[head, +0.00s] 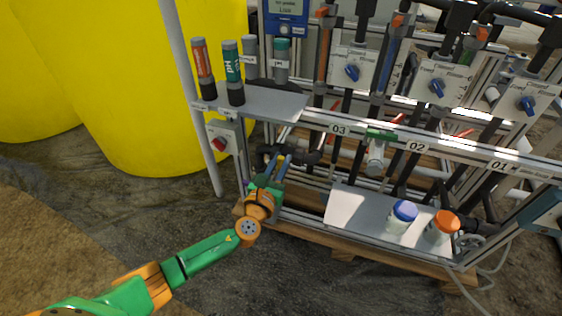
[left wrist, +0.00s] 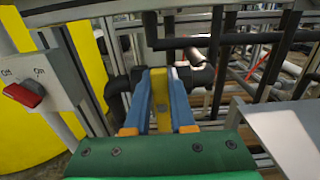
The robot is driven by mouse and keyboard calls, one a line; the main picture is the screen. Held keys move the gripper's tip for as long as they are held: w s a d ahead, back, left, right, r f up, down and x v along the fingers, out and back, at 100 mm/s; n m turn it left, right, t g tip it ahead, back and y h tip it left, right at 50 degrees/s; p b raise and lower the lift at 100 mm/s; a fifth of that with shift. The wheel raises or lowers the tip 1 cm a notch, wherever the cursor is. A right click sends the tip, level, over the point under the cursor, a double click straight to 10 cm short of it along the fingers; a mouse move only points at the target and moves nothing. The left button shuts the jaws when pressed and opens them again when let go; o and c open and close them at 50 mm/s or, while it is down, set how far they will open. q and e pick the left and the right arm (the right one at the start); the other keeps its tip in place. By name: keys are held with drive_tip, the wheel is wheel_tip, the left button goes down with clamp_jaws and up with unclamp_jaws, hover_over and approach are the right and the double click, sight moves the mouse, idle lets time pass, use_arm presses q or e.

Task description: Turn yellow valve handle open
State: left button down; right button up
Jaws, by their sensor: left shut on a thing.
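The yellow valve handle (left wrist: 158,85) stands between the two blue fingers of my left gripper (left wrist: 160,88) in the left wrist view. The fingers are shut on it, one on each side. The handle lies lengthwise along the fingers, across a black pipe (left wrist: 203,77) that shows on both sides of it. In the head view my left gripper (head: 276,162) reaches into the lower left of the skid frame. Only a small bit of the yellow handle (head: 281,158) shows there. The valve body is mostly hidden behind the fingers. My right gripper is in neither view.
A grey switch box with a red knob (left wrist: 24,94) is close at left; it also shows in the head view (head: 218,144). A shelf (head: 262,104) with bottles is above. A lower tray (head: 345,215) holds blue-capped and orange-capped jars. Yellow tanks (head: 150,120) stand behind left.

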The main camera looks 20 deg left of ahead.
use_arm(q)
drive_tip(key=shift+f, duration=0.1)
drive_tip(key=n, duration=0.1)
drive_tip(key=n+b, duration=0.1)
drive_tip(key=n, duration=0.1)
drive_tip(key=shift+a+f, duration=0.1)
drive_tip(key=shift+a, duration=0.3)
drive_tip(key=shift+a+f+n+b, duration=0.35)
drive_tip(key=shift+n+b, duration=0.45)
drive_tip(key=shift+n, duration=1.75)
drive_tip(key=shift+a+f+n+b, duration=0.3)
drive_tip(key=shift+f+n+b, duration=0.35)
drive_tip(key=shift+n, duration=1.85)
drive_tip(key=shift+a+f+n+b, duration=0.3)
drive_tip(key=shift+n+b, duration=0.6)
drive_tip(key=shift+n, duration=1.65)
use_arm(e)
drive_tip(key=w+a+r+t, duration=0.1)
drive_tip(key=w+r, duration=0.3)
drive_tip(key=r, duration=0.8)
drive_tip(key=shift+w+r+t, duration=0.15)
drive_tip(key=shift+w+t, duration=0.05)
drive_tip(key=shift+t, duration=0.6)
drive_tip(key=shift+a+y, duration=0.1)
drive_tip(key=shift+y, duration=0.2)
use_arm(q)
drive_tip(key=c, duration=0.8)
unclamp_jaws()
drive_tip(key=shift+o, duration=0.2)
drive_tip(key=shift+r, duration=0.1)
